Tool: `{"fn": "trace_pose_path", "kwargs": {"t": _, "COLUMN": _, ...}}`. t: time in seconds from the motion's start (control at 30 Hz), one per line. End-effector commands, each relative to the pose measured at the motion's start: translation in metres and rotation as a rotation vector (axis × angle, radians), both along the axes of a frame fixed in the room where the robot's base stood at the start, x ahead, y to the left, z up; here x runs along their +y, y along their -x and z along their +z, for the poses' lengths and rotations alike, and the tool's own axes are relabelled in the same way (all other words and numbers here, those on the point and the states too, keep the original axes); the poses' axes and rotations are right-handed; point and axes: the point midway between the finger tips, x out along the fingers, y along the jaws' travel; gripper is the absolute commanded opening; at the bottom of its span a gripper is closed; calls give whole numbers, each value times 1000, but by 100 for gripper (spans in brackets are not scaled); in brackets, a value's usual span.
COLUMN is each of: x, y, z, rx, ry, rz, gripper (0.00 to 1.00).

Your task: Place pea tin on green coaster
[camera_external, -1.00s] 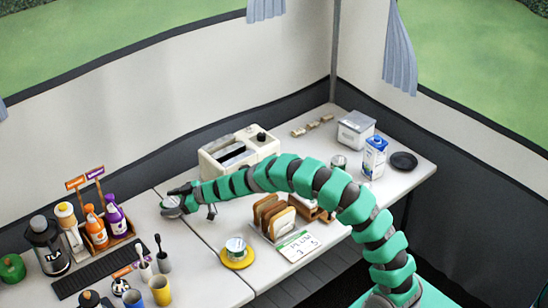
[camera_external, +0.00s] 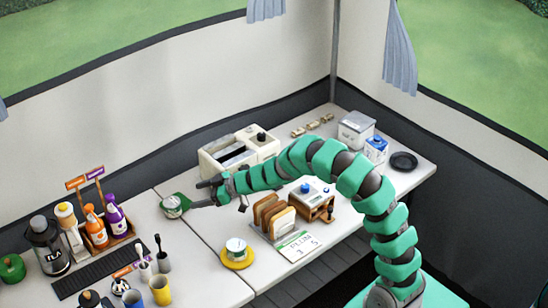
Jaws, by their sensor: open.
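A tin with a silvery lid (camera_external: 171,207), which looks like the pea tin, stands upright on the green coaster (camera_external: 184,199) near the left table seam. Its label is too small to read. The coaster shows around the tin's back and right side. My gripper (camera_external: 196,196) is open and empty just right of the tin, with its fingers pointing towards it. A small gap seems to separate the fingertips from the tin.
Another tin (camera_external: 236,246) stands on a yellow coaster (camera_external: 237,263) in front. A toast rack (camera_external: 272,213), a card (camera_external: 299,246) and a white toaster (camera_external: 240,148) are near my arm. Bottles (camera_external: 96,230) and cups (camera_external: 160,291) crowd the left.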

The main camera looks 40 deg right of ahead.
Motion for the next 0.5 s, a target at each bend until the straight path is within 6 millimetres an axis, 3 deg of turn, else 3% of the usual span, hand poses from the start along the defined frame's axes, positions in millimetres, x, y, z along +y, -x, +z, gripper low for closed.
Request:
{"fn": "trace_pose_path", "kwargs": {"t": 0.37, "x": -4, "y": 4, "z": 4, "rx": -4, "ry": 1, "rz": -2, "gripper": 77}}
{"fn": "trace_pose_path", "kwargs": {"t": 0.5, "x": -14, "y": -7, "z": 27, "rx": -48, "ry": 21, "rz": -46, "gripper": 77}}
